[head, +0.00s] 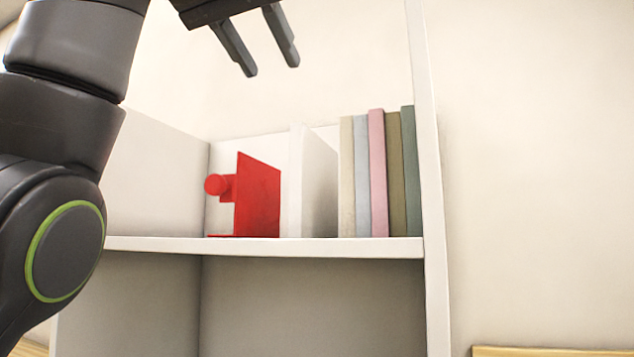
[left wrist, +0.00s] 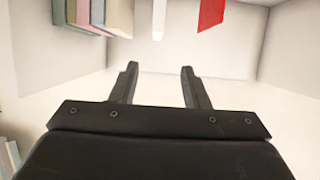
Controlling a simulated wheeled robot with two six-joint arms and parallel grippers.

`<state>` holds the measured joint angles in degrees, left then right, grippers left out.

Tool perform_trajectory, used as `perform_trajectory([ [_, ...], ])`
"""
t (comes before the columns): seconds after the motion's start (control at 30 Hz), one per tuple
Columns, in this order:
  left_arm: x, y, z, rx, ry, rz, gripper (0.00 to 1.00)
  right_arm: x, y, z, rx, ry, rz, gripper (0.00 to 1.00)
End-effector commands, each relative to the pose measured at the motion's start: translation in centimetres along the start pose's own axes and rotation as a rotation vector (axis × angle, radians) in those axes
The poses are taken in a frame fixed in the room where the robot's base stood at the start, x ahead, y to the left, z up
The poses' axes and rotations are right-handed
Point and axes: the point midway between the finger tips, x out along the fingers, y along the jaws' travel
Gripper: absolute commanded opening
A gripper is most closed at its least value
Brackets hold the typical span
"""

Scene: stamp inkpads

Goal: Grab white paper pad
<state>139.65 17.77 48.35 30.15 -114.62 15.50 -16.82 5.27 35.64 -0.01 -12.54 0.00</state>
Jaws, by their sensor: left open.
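The white paper pad (head: 318,182) stands upright on the shelf, between a red bookend and a row of books. Its pale edge also shows at the top of the left wrist view (left wrist: 159,18). My left gripper (head: 272,67) is open and empty, above and apart from the pad in the head view. In the left wrist view its two fingers (left wrist: 160,68) are spread, with the pad's edge beyond the gap between them. My right gripper is not in view.
The red bookend (head: 258,197) with a round knob stands left of the pad. Several upright books (head: 377,175) stand close on its right. The white shelf board (head: 300,247) has side walls, including a right upright panel (head: 428,150). Space above the pad is clear.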

Motion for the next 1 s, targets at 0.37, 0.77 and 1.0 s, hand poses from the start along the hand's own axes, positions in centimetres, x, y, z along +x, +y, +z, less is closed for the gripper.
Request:
perform_trajectory([
  [0.37,5.9,0.0,-0.6,0.0,-0.003,0.0,0.42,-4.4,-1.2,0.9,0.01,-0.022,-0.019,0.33],
  [0.77,9.0,0.0,-0.1,0.0,-0.001,0.001,0.42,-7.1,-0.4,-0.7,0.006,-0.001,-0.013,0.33],
  [1.0,9.9,0.1,-0.4,-0.001,-0.002,0.001,0.42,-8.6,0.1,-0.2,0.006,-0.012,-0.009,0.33],
])
